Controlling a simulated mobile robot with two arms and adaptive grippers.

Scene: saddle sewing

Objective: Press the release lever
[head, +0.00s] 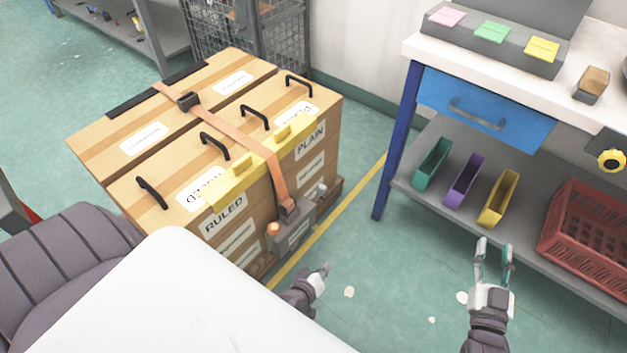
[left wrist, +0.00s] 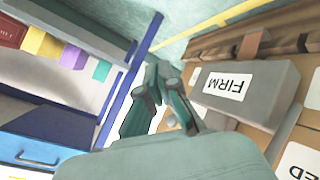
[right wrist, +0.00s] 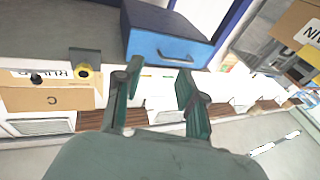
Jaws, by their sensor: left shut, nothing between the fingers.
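A strap (head: 263,150) runs over the stacked cartons (head: 130,190) and down to a grey box (head: 305,217) low on their front side. The box has an orange knob (head: 273,229) at its left end and a grey lever-like part (head: 320,188) at its right; I cannot tell which is the release lever. In the left wrist view a grey box (left wrist: 275,92) carries a label reading FIRM. My left gripper (head: 326,267) is shut and empty, in front of the grey box and apart from it. My right gripper (head: 494,243) is open and empty before the shelf.
A workbench with a blue drawer (head: 482,108) stands at right. Its lower shelf (head: 425,200) holds teal, purple and yellow bins and a red crate (head: 590,230). Yellow blocks (head: 240,185) and black handles sit on the cartons. Floor between cartons and bench is mostly clear.

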